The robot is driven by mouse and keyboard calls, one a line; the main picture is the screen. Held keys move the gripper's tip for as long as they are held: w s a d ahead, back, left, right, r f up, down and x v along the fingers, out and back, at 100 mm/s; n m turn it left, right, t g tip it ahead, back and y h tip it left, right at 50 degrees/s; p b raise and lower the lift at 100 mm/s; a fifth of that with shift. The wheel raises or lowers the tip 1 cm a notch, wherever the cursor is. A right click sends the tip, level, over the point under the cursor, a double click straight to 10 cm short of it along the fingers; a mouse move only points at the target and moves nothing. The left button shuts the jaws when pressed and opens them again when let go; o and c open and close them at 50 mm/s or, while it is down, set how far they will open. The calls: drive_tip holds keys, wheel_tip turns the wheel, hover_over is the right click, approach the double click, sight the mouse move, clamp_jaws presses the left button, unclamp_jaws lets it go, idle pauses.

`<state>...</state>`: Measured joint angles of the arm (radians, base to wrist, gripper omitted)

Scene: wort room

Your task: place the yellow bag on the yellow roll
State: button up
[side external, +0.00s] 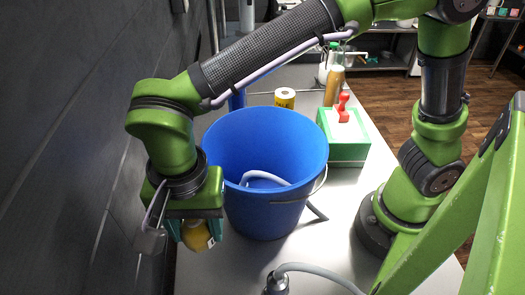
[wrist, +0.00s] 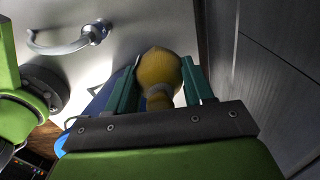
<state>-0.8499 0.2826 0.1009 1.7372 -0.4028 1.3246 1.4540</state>
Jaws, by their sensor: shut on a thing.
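My gripper (side external: 196,244) is low at the left, beside the left side of the blue bucket, close to the dark wall. It is shut on the yellow bag (side external: 196,234), which shows below the wrist. In the wrist view the bag (wrist: 158,72) sits between the two teal fingers of my gripper (wrist: 160,85). The yellow roll (side external: 285,98) stands upright on the bench behind the bucket, apart from my gripper. The roll is not seen in the wrist view, and its lower part is partly hidden by the bucket rim.
The large blue bucket (side external: 262,205), with a grey hose inside, stands between my gripper and the roll. A green and white box (side external: 344,145) with a red item (side external: 342,108) on top and an amber cylinder (side external: 333,86) stand right of the roll. A hose fitting (side external: 277,284) lies in front.

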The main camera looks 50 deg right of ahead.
wheel_tip(320, 180, up, 13)
drive_tip(key=w+d+m, duration=0.4)
drive_tip(key=w+d, duration=0.3)
drive_tip(key=d, duration=0.4)
drive_tip(key=w+d+m, duration=0.4)
drive_tip(key=w+d, duration=0.2)
drive_tip(key=d, duration=0.6)
drive_tip(key=s+d+m, duration=0.2)
drive_tip(key=d+m, duration=0.3)
drive_tip(key=d, duration=0.8)
drive_tip(key=s+d+m, duration=0.3)
drive_tip(key=d+m, duration=0.1)
drive_tip(key=d, duration=0.9)
hover_over(285, 93)
wheel_tip(285, 93, down, 19)
drive_tip(key=shift+s, duration=0.1)
drive_tip(key=shift+d+f, duration=0.1)
drive_tip(key=shift+f, duration=1.65)
